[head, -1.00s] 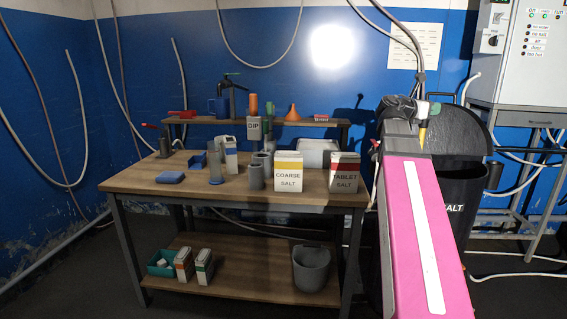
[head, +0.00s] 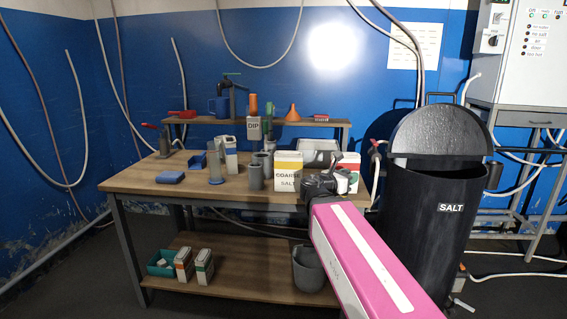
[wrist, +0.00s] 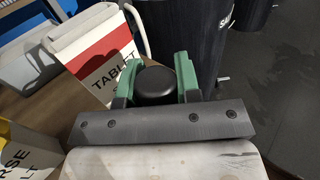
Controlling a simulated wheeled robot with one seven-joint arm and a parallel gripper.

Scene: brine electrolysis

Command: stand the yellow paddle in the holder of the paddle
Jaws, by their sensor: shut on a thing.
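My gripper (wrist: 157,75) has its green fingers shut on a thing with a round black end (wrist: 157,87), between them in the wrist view. I take it as the yellow paddle, since yellow showed at the gripper a second ago; no yellow part of it shows now. In the head view my gripper is over the right end of the table, in front of the tablet salt box (head: 349,180). Grey upright cylinders (head: 255,177) stand mid-table, left of the coarse salt box (head: 287,172). I cannot tell which one, if any, is the paddle's holder.
The tablet salt box also shows close to the fingers in the wrist view (wrist: 95,62). A tall black salt bin (head: 430,235) stands right of the table. The table's front left (head: 140,180) is bare.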

